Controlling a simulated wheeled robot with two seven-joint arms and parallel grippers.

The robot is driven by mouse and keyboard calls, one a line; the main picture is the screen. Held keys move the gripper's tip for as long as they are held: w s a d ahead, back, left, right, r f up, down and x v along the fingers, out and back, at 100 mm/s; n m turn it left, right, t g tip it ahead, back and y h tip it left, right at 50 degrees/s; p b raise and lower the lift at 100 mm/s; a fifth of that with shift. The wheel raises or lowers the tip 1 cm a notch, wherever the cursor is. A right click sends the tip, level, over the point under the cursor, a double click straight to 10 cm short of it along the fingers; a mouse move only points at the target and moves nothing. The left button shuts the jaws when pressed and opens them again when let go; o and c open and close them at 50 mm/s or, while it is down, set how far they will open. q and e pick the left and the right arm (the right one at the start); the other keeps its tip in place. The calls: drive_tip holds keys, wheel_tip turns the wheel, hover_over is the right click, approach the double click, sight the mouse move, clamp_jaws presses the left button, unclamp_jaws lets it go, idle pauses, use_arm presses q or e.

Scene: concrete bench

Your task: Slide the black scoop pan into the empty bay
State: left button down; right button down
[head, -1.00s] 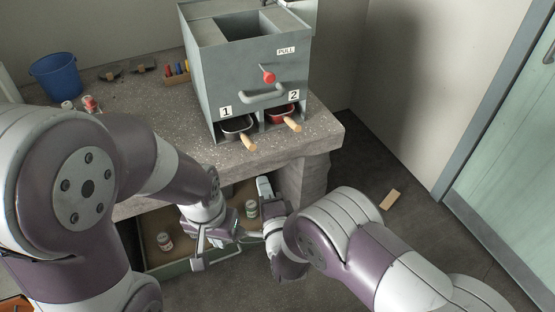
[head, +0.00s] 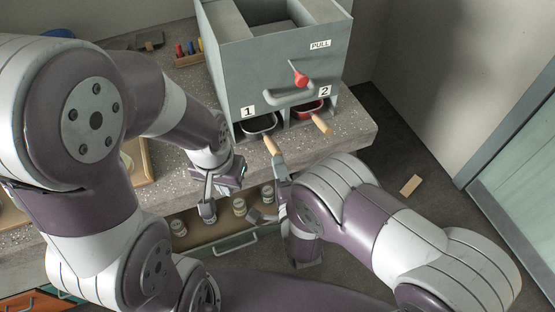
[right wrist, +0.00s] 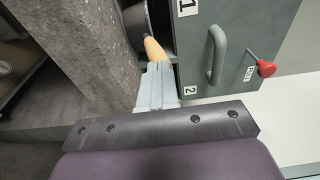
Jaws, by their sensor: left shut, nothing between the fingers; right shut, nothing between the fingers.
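The black scoop pan (head: 259,128) lies in the mouth of bay 1 of the grey dispenser (head: 278,78), part of its rim showing. Its wooden handle (head: 271,145) points out over the bench edge. My right gripper (head: 280,163) is shut, its tips at the end of that handle. In the right wrist view the tips (right wrist: 155,72) overlap the handle's end (right wrist: 153,48); I cannot tell whether they touch. A red pan (head: 307,112) with a wooden handle sits in bay 2. My left gripper (head: 208,208) is shut and empty over the drawer.
An open drawer (head: 222,243) with several jars is below the bench top (head: 350,122). A red-knobbed lever (head: 300,79) and a grey bar handle (head: 290,97) are on the dispenser front. A wooden block (head: 411,185) lies on the floor at right.

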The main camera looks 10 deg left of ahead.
idle(0.3)
drive_tip(key=b+x, duration=0.1)
drive_tip(key=x, duration=0.1)
drive_tip(key=shift+w+r, duration=0.1)
drive_tip(key=shift+w, duration=0.2)
drive_tip(key=shift+a, duration=0.1)
